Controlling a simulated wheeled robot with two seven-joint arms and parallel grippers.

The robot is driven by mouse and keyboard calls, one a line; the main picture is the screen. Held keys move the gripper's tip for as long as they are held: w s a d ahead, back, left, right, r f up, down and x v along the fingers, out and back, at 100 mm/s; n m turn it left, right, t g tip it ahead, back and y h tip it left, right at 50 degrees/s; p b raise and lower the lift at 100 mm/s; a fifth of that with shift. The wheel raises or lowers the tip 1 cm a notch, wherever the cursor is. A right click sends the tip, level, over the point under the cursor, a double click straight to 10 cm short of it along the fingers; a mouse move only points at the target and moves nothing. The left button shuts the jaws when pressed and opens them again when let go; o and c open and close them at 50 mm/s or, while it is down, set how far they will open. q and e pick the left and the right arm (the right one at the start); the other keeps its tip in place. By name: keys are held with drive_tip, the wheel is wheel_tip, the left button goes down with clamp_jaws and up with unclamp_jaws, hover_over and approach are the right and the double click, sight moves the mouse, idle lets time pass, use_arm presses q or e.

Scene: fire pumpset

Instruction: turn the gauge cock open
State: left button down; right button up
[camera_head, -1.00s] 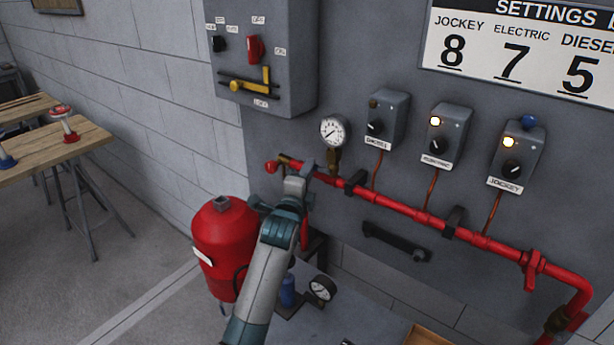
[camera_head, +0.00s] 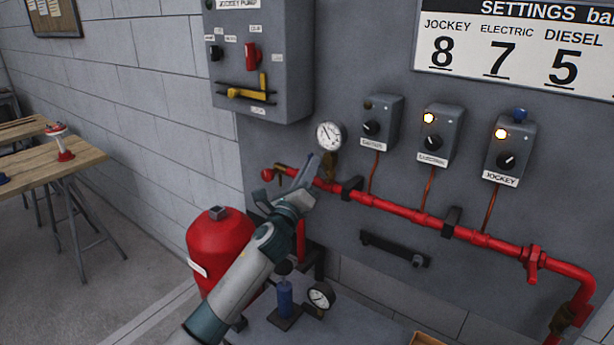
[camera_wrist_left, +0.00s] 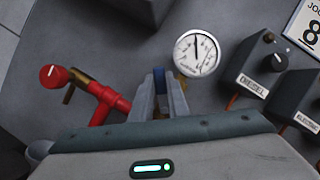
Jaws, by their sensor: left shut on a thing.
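The pressure gauge (camera_head: 329,135) stands on a brass gauge cock (camera_head: 330,167) on the red pipe (camera_head: 400,209). It shows again in the left wrist view (camera_wrist_left: 197,54), needle near upright. My left gripper (camera_head: 314,161) is just left of and below the gauge, at the cock. The fingers and wrist hide most of the cock. My right gripper is not in view.
A red-ended brass valve (camera_head: 276,172) is at the pipe's left end. Three switch boxes, one marked jockey (camera_head: 509,150), hang right of the gauge. A grey control panel (camera_head: 262,60) is up left.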

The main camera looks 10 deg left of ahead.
use_arm(q)
drive_tip(key=m+h, duration=0.1)
drive_tip(key=m, duration=0.2)
drive_tip(key=d+m+h+b, duration=0.1)
drive_tip(key=m, duration=0.1)
drive_tip(key=m+h+b, duration=0.1)
drive_tip(key=m+h, duration=0.1)
drive_tip(key=m, duration=0.1)
drive_tip(key=shift+s+d+r+m, duration=0.25)
drive_tip(key=shift+s+d+m, duration=0.05)
drive_tip(key=shift+s+d, duration=0.05)
drive_tip(key=shift+d+m+h+b, duration=0.1)
drive_tip(key=shift+m+h+b, duration=0.2)
drive_tip(key=shift+m+b, duration=0.1)
drive_tip(key=shift+s+d+m+g+h, duration=0.2)
drive_tip(key=shift+m+g+h, duration=0.3)
drive_tip(key=shift+m, duration=0.5)
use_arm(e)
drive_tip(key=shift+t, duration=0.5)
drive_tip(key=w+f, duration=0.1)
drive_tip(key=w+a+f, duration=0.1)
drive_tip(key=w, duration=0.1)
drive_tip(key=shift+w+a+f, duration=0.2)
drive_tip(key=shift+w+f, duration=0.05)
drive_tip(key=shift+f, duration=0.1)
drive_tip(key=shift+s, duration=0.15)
